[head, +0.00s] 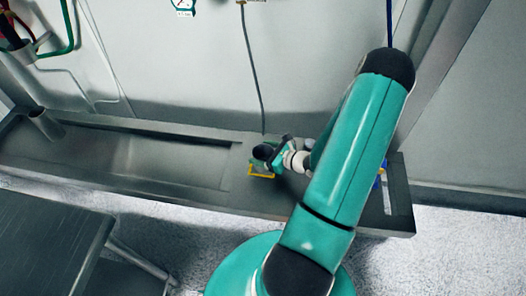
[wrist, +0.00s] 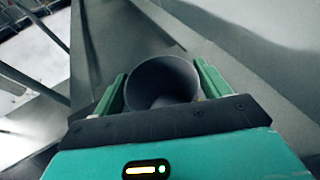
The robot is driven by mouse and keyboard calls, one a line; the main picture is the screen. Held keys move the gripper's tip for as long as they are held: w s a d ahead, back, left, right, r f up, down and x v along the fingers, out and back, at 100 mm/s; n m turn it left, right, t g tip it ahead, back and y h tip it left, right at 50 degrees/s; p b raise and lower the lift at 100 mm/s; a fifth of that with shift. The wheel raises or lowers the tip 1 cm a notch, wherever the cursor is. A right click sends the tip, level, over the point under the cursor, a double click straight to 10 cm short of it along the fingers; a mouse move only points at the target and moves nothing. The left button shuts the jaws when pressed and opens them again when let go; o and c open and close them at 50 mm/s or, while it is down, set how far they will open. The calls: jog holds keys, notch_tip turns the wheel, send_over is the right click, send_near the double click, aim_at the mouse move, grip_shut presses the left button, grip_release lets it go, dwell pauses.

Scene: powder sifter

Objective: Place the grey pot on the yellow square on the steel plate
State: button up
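The grey pot (head: 263,152) is a dark round vessel with its open mouth facing up, near the middle of the head view. In the wrist view the pot (wrist: 162,82) sits between the two green fingers of my gripper (wrist: 163,80), which touch its sides. In the head view my gripper (head: 268,154) reaches it from the right. The yellow square (head: 262,176) shows as an outline on the steel plate (head: 232,195), at and just below the pot. Its rear part is hidden. I cannot tell whether the pot's base touches the plate.
A sunken steel basin (head: 160,160) lies left of the pot. A metal tube (head: 45,125) stands at its far left. A grey table (head: 50,240) is at lower left. A cable (head: 253,75) hangs down the wall behind. Blue and yellow bits (head: 379,180) show right of my arm.

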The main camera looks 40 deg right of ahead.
jog(key=shift+o, duration=1.1)
jog(key=shift+r, duration=0.15)
jog(key=v, duration=1.2)
jog(key=w+a+r+n+g+y, duration=0.25)
jog(key=a+r+n+g, duration=0.25)
jog(key=a+r+n, duration=0.25)
jog(key=w+a+r+n+g+y, duration=0.2)
jog(key=w+a+r+n+g, duration=0.2)
jog(key=a+r+n, duration=0.4)
jog(key=s+a+r+n+h, duration=0.3)
jog(key=a+r+n+h, duration=0.1)
jog(key=a+r+n, duration=0.3)
jog(key=s+a+r+n+t+h, duration=0.1)
jog(key=s+a+r+n+h, duration=0.2)
jog(key=a+r+n, duration=0.4)
notch_tip(320, 180, up, 2)
jog(key=n+h, duration=0.1)
jog(key=n, duration=0.2)
jog(key=shift+a+r, duration=0.2)
jog(key=shift+r, duration=0.05)
